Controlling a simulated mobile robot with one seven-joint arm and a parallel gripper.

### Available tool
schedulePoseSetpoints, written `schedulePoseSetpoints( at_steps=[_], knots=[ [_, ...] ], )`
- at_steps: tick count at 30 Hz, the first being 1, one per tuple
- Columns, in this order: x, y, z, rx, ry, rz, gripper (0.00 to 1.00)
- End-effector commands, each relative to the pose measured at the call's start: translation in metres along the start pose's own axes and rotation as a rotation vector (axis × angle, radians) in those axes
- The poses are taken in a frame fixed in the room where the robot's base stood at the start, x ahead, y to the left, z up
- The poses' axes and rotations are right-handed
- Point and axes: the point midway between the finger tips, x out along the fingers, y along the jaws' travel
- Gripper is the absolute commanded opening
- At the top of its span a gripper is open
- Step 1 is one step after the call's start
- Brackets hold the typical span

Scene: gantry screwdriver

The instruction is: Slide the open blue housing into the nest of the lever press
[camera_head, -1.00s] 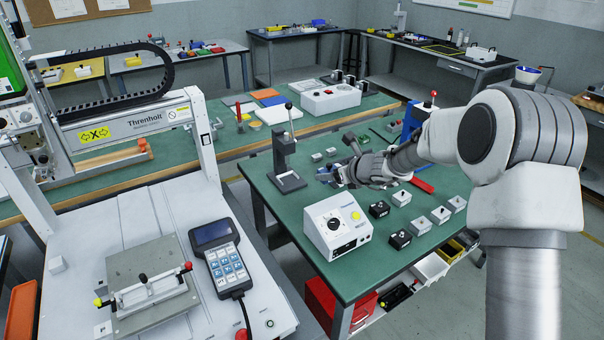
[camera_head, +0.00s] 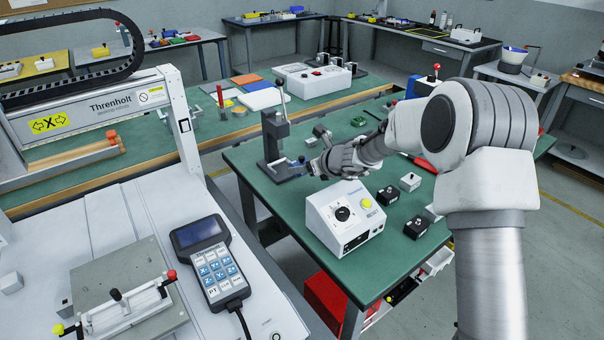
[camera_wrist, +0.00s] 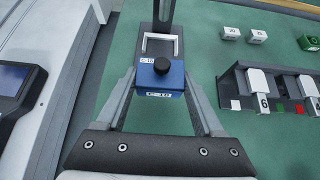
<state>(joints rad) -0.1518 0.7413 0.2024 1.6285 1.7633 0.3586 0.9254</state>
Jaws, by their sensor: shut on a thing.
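The blue housing (camera_wrist: 174,79) is between the two fingers of my gripper (camera_wrist: 162,84), which is shut on it. It has a black round knob on top and white labels. The white U-shaped nest (camera_wrist: 146,47) lies straight ahead of the housing, on the dark base of the lever press; I cannot tell whether the two touch. In the head view the lever press (camera_head: 273,140) stands upright with its lever raised. My gripper (camera_head: 312,167) is at its right side, with a little of the blue housing (camera_head: 297,165) showing over the base.
A white control box (camera_head: 345,218) with a dial stands in front of my gripper on the green bench. Small black and white boxes (camera_head: 388,197) stand to its right. A dark fixture (camera_wrist: 235,85) with white levers is right of my gripper in the wrist view.

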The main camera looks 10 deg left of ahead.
Motion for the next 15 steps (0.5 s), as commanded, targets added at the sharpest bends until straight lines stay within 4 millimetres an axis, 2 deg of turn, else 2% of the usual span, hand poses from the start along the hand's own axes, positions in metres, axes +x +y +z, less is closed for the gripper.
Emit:
schedulePoseSetpoints(
  at_steps=[8,15],
  knots=[
    [0.011,0.000,-0.004,0.000,0.000,0.001,0.03],
    [0.029,0.000,-0.009,0.001,0.000,0.000,0.03]
  ],
)
